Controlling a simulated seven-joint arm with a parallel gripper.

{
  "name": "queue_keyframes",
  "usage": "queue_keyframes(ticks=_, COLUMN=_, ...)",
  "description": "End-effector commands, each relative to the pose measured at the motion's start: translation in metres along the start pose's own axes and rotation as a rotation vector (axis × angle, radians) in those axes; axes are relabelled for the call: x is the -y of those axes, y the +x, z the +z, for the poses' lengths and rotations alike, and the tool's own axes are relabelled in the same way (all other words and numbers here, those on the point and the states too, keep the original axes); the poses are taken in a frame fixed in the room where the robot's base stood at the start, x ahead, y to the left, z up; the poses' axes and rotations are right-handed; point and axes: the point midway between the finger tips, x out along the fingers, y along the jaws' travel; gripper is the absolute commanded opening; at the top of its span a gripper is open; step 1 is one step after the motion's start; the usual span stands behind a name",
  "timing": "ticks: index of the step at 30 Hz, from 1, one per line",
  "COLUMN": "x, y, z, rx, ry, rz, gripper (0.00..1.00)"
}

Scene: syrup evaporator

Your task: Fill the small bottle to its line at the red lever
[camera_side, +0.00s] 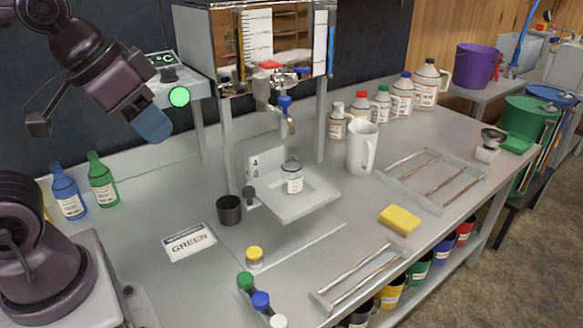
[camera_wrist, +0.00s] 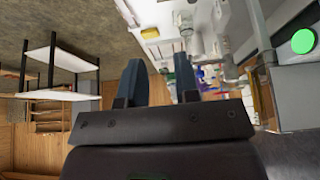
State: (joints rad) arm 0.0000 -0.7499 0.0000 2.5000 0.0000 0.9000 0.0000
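The small bottle (camera_side: 292,177) is clear glass with a white label. It stands upright on the square metal shelf (camera_side: 308,200) under the evaporator's outlet; its fill line and any liquid are too small to tell. The red lever (camera_side: 270,65) is at the front of the steel evaporator tank (camera_side: 225,50), above the outlet pipe. A blue lever (camera_side: 299,71) is beside it, and a blue-topped tap (camera_side: 285,102) is lower. My gripper (camera_side: 153,124) is raised at the left, apart from the bottle and levers. In the wrist view its two blue-grey fingers (camera_wrist: 161,72) are apart with nothing between them.
A control box with a lit green button (camera_side: 179,96) is close to my gripper. A dark cup (camera_side: 229,210) and a GREEN card (camera_side: 189,241) lie left of the shelf. A white pitcher (camera_side: 360,148) and a yellow sponge (camera_side: 399,219) stand to the right.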

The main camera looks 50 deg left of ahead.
Motion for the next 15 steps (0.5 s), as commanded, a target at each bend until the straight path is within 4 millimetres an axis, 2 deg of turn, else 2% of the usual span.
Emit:
queue_keyframes(ticks=1, x=0.0, y=0.0, z=0.0, rx=0.0, ry=0.0, rz=0.0, gripper=0.17)
queue_keyframes(ticks=3, x=0.0, y=0.0, z=0.0, rx=0.0, ry=0.0, rz=0.0, gripper=0.01)
queue_keyframes(ticks=9, x=0.006, y=0.011, z=0.0, rx=0.058, ry=-0.028, rz=-0.013, gripper=0.0)
queue_keyframes(ticks=11, x=0.01, y=0.014, z=-0.009, rx=0.075, ry=-0.045, rz=-0.02, gripper=0.0)
queue_keyframes(ticks=15, x=0.025, y=0.015, z=-0.053, rx=0.101, ry=-0.095, rz=-0.033, gripper=0.0)
